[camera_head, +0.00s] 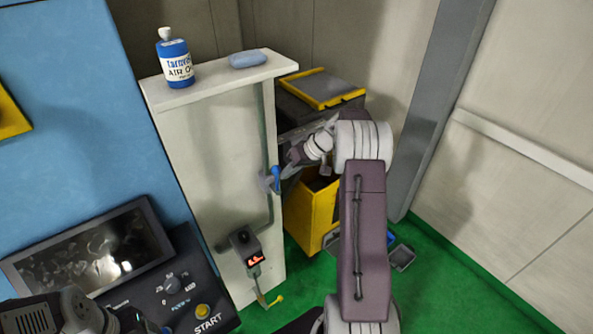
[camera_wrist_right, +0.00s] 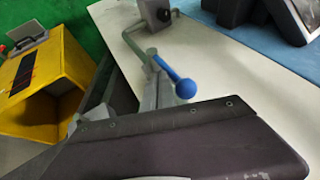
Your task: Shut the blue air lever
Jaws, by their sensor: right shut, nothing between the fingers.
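The blue air lever (camera_head: 276,177) is on the right edge of the white panel (camera_head: 215,150). In the head view its handle points roughly up and down. In the right wrist view the blue lever (camera_wrist_right: 177,79) has a round ball end and sits on a grey valve and pipe. My right gripper (camera_head: 287,172) is shut and empty, close beside the lever on its right. Whether it touches the lever is hard to tell. My left gripper is out of view; only part of my left arm shows at the lower left.
A gauge with a red display (camera_head: 247,249) is lower down. A yellow bin (camera_head: 312,212) stands behind my right arm. A control console (camera_head: 165,290) is at lower left.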

